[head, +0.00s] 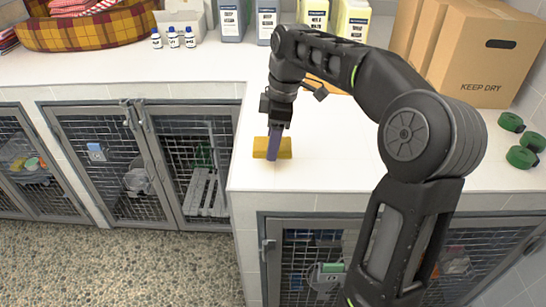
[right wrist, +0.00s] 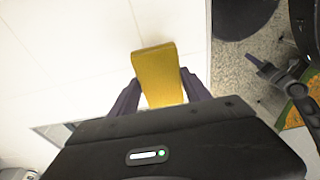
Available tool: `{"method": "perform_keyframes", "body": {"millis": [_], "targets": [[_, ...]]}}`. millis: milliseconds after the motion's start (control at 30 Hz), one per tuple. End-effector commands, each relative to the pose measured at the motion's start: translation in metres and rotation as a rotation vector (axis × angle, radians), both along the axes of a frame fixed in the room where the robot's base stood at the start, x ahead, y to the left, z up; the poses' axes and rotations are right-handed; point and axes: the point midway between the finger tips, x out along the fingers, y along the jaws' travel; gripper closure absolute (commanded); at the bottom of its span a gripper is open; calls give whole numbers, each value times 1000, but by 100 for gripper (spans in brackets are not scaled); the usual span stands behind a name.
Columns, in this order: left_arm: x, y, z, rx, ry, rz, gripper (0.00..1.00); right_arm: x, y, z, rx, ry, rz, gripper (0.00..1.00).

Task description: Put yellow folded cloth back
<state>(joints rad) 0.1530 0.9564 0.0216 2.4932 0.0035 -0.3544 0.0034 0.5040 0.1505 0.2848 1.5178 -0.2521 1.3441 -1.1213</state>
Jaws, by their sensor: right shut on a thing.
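The yellow folded cloth (head: 284,149) is at the near left part of the white counter in the head view, between the fingers of my right gripper (head: 272,152). In the right wrist view the cloth (right wrist: 158,75) stands out between the two purple fingers of the gripper (right wrist: 160,92), which is shut on it. Whether the cloth touches the counter or hangs just above it, I cannot tell. My left gripper is not in view.
The white counter (head: 330,165) is clear around the cloth. Cardboard boxes (head: 480,55) stand at the back right, green rolls (head: 521,157) at the right edge. Bottles (head: 232,18), small vials (head: 173,38) and a plaid pet bed (head: 85,32) line the back. Mesh kennel doors (head: 90,150) are below.

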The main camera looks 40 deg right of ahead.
Motion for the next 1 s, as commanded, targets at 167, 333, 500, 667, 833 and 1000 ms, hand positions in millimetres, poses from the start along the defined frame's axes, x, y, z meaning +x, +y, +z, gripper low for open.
{"method": "perform_keyframes", "body": {"millis": [167,333,500,667,833,1000], "targets": [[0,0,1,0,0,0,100,0,0,1,-1,-1,0,82],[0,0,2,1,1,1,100,0,0,-4,0,2,0,82],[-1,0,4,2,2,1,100,-1,0,-26,1,3,0,82],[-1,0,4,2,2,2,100,0,0,-37,0,-1,0,82],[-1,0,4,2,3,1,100,0,0,-37,0,-1,0,82],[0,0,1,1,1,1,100,0,0,-42,0,-1,0,82]]}}
